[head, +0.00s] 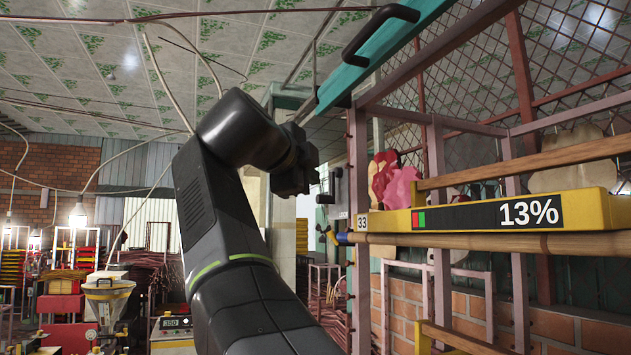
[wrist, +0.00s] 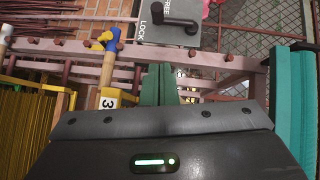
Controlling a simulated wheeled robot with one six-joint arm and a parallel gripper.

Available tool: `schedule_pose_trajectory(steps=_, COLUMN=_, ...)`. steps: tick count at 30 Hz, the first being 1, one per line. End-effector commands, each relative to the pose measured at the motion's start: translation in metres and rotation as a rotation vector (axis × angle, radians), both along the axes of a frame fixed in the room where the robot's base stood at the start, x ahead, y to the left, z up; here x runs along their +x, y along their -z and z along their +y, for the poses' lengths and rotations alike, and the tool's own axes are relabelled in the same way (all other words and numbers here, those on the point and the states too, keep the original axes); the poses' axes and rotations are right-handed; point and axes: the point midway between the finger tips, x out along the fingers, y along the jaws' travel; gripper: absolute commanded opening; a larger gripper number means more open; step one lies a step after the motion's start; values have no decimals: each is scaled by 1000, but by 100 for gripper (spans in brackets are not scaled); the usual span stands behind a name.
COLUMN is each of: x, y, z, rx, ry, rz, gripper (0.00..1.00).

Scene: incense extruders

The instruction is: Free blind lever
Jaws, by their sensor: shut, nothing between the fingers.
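The blind lever is a black handle (wrist: 178,22) on a grey plate (wrist: 150,38) at the top of the wrist view. The plate reads LOCK at its left and FREE at its upper right, partly cut off by the frame edge. The handle lies roughly sideways, with its bent end to the right. In the head view a small black handle (head: 327,198) shows just right of my gripper (head: 300,180). My gripper's green fingers (wrist: 159,85) are shut and empty, below the plate in the wrist view and apart from the handle.
A pink frame rail (wrist: 180,57) crosses between my fingers and the plate. A bamboo pole (head: 480,242) with a blue and yellow end (wrist: 106,40) is nearby. A yellow bar reads 13% (head: 530,213). A teal beam (head: 345,80) with a black handle (head: 380,32) slopes overhead.

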Motion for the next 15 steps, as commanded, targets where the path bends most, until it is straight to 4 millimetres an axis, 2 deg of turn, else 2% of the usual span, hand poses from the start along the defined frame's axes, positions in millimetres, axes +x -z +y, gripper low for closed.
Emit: schedule_pose_trajectory(steps=15, x=84, y=10, z=-38, rx=-2, ry=5, rz=3, gripper=0)
